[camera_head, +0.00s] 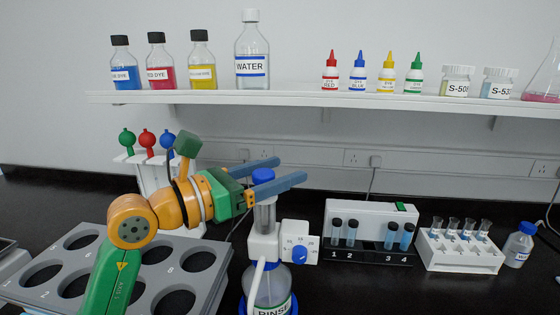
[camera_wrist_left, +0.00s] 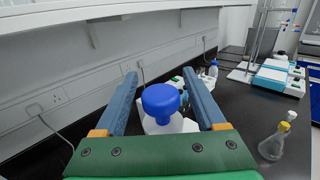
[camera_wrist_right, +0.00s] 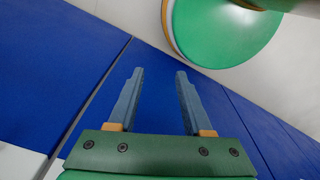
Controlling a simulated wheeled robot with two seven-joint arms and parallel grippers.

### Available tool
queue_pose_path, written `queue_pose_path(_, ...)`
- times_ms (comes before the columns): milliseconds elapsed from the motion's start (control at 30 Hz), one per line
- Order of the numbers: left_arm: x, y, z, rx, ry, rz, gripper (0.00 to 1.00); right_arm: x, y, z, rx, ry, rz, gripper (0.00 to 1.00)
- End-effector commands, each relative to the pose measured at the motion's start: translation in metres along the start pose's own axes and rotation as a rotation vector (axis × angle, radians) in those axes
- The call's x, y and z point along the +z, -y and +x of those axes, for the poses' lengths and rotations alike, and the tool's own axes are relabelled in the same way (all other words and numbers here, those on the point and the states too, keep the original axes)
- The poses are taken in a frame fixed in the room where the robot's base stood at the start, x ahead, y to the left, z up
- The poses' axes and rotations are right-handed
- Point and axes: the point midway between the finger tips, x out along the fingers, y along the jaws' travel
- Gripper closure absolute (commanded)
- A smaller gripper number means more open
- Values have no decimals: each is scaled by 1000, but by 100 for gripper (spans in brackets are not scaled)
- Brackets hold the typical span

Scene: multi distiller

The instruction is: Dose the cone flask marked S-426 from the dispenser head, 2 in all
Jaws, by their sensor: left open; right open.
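The dispenser head (camera_head: 268,240) is a white pump with a blue dial and a blue top knob (camera_head: 262,176). It sits on a bottle marked RINSE (camera_head: 270,288). My left gripper (camera_head: 291,171) is open at the height of the knob. In the left wrist view the knob (camera_wrist_left: 160,100) stands between its open fingers (camera_wrist_left: 157,80); I cannot tell whether they touch it. A cone flask with a yellow stopper (camera_wrist_left: 272,146) stands on the bench at the right of the left wrist view. I can read no S-426 mark anywhere. My right gripper (camera_wrist_right: 160,78) is open and empty.
A grey rack (camera_head: 205,285) with large round holes lies left of the dispenser. A numbered vial station (camera_head: 370,222) and a white rack of small tubes (camera_head: 462,250) stand to its right. Dye bottles and labelled jars fill the white shelf (camera_head: 300,98) above. Blue panels (camera_wrist_right: 60,60) lie beyond my right gripper.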

Motion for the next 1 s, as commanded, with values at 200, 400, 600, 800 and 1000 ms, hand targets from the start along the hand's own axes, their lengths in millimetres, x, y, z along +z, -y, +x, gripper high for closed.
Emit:
queue_pose_path(200, -1, 0, 7, 0, 0, 1, 28, 0, 0, -2, 0, 0, 0, 50)
queue_pose_path(400, -1, 0, 6, 0, 0, 1, 60, -1, 0, -2, 0, -1, 0, 50)
queue_pose_path(600, -1, 0, 6, 0, 0, 1, 100, -1, 0, -2, 0, -2, 0, 50)
queue_pose_path(800, -1, 0, 6, 0, 0, 1, 100, -1, 0, -2, 0, -2, 0, 50)
queue_pose_path(1000, -1, 0, 6, 0, 0, 1, 100, -1, 0, -2, 0, -2, 0, 50)
